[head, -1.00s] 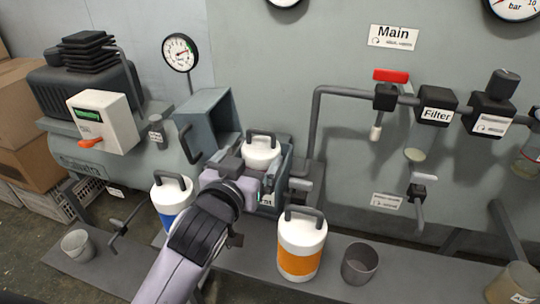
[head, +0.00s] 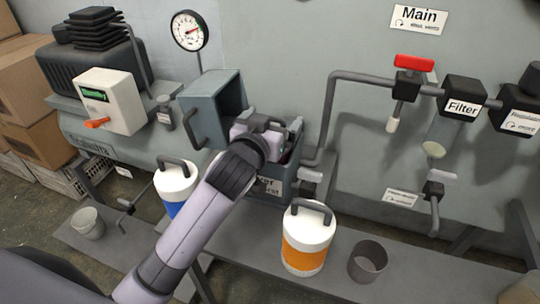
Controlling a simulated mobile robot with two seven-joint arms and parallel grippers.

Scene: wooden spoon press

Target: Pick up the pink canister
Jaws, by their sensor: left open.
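No pink band shows on any canister in view. A white canister with a blue band (head: 176,187) stands on the bench left of my left arm. A white canister with an orange band (head: 305,239) stands at the bench's front, right of my arm. My left gripper (head: 268,124) is open over the open-topped grey box (head: 277,185) at the middle. My gripper and forearm hide most of the inside of the box and the white-topped canister seen there earlier. I cannot tell whether the fingers touch anything. My right gripper is not in view.
The box's grey open lid (head: 212,106) stands left of my gripper. A dark empty cup (head: 367,262) is beside the orange-banded canister, and a pale cup (head: 88,223) is at far left. Pipes with a red-handled valve (head: 413,64) run along the wall at right.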

